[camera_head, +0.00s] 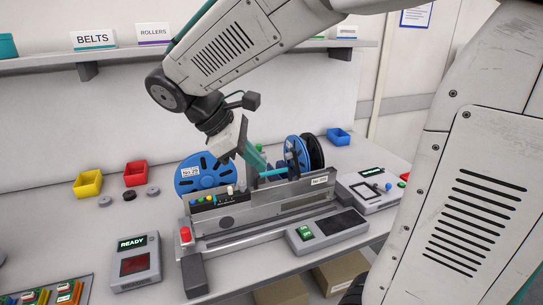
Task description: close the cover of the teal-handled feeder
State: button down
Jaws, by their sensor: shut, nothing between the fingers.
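The feeder (262,207) is a long grey metal unit in the middle of the bench, with a labelled side plate. A teal bar (273,173) lies near its top, between the blue reels, and I take it as the teal handle. A slanted teal piece (254,158) stands just above it; I cannot tell whether it belongs to the cover or to my gripper. My gripper (240,150) is shut and empty, pointing down over the feeder's middle beside these teal parts. Whether it touches them is unclear. My wrist hides part of the feeder's top, and the cover's angle is hard to make out.
Blue reels (203,174) stand behind the feeder, with a dark reel (313,152) at right. A red button (185,235) is at its left end. A READY box (134,262) and a control panel (327,230) sit in front. Yellow (88,184) and red bins (136,174) stand at back left.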

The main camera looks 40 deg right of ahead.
jog(key=w+a+n+h, duration=0.2)
jog(key=w+n+h, duration=0.25)
jog(key=w, duration=0.55)
jog(key=shift+n, duration=0.25)
jog(key=x, duration=1)
jog(key=shift+s+f, duration=0.2)
jog(key=shift+f, duration=0.2)
jog(key=d, duration=0.3)
jog(key=shift+s+r, duration=0.35)
jog(key=shift+s, duration=0.05)
jog(key=shift+s+d+r, duration=0.1)
jog(key=shift+d, duration=0.25)
jog(key=shift+r, duration=0.15)
